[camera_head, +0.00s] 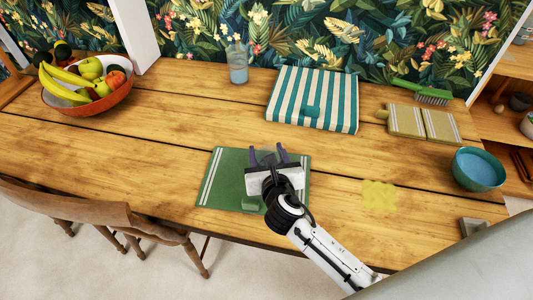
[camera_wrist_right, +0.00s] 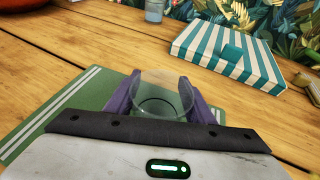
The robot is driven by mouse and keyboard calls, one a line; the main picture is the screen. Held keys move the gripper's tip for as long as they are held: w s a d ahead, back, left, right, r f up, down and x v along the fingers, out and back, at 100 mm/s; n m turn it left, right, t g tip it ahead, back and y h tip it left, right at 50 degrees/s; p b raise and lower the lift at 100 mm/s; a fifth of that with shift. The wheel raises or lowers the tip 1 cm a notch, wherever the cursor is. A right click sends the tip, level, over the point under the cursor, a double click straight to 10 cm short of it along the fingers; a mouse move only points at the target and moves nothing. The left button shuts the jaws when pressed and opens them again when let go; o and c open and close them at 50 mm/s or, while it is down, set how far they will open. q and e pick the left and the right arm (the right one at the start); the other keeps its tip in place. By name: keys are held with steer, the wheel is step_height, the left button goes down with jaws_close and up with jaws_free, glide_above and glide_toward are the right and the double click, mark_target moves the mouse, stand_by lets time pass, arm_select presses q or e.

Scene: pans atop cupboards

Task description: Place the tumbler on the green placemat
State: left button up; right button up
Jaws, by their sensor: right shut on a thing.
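The green placemat (camera_head: 229,179) with white stripes at its ends lies near the front edge of the wooden table. My right gripper (camera_head: 268,152) is over the placemat, its purple fingers shut on a clear glass tumbler. The tumbler (camera_wrist_right: 160,97) shows between the fingers in the right wrist view, with the green placemat (camera_wrist_right: 100,93) below and around it. It looks upright. Whether its base touches the mat I cannot tell. My left gripper is not in view.
A bluish glass (camera_head: 238,63) stands at the back. A fruit bowl (camera_head: 90,108) is at the left, a teal bowl (camera_head: 478,170) at the right. A yellow patch (camera_head: 379,195) lies right of the mat.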

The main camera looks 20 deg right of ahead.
steer(key=shift+r, duration=0.1)
steer(key=shift+f, duration=0.2)
steer(key=o, duration=1.1)
steer(key=shift+r, duration=0.1)
